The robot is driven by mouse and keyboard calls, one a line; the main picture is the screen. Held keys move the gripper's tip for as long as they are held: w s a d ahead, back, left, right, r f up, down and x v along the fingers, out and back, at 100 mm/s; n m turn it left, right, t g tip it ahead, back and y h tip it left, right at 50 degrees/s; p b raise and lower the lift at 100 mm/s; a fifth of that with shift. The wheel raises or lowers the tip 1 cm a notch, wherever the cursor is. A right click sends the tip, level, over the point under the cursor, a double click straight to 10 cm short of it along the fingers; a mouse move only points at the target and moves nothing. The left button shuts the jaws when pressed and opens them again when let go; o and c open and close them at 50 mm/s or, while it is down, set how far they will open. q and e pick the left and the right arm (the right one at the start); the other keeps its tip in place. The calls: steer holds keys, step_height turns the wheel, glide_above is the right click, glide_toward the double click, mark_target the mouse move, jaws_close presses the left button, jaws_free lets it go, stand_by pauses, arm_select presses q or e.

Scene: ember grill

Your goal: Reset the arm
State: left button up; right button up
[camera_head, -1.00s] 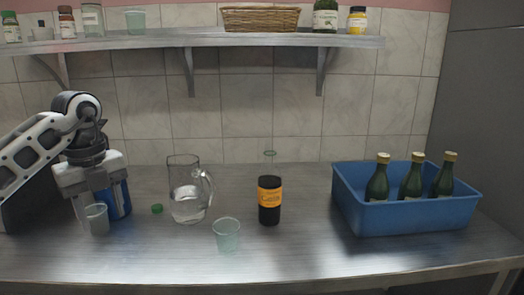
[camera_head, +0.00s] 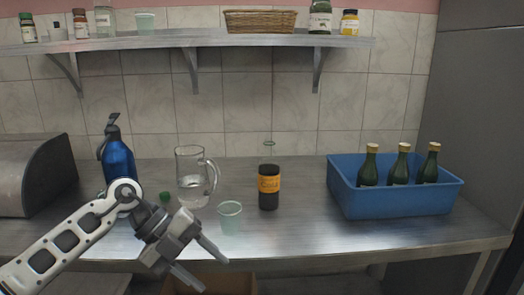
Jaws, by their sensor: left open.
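My left arm comes in from the lower left. Its gripper (camera_head: 215,275) is open and empty, in front of the table's front edge, with its fingers pointing down and to the right. A blue siphon bottle (camera_head: 118,163) stands upright behind the arm, its lower part hidden. A glass jug (camera_head: 192,186) with clear liquid stands behind the gripper. A pale green cup (camera_head: 230,218) stands near the front edge, apart from the fingers. My right gripper does not show.
A dark bottle with an orange label (camera_head: 269,188) stands mid-table. A blue crate (camera_head: 400,205) with three green bottles is at right. A grey bread bin (camera_head: 30,178) is at left. A small green cap (camera_head: 165,197) lies by the jug. A cardboard box (camera_head: 238,284) sits below.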

arm_select(q)
steer(key=s+d+r+n+t+h, duration=0.25)
steer(key=s+d+h, duration=0.35)
steer(key=d+h, duration=0.45)
steer(key=w+a+f+n+t+y, duration=0.1)
steer(key=a+f+n+t+y, duration=0.45)
steer(key=n+t, duration=1)
steer(key=s+a+f+n+g+y, duration=0.3)
steer(key=s+a+f+n+y, duration=0.1)
steer(key=s+f, duration=0.3)
steer(key=s+a+f+n+g+y, duration=0.3)
steer(key=s+f+n+y, duration=0.3)
steer(key=f, duration=0.5)
steer(key=shift+s+a+f+n+g+y, duration=0.35)
steer(key=shift+s+a, duration=0.2)
steer(key=shift+a, duration=0.25)
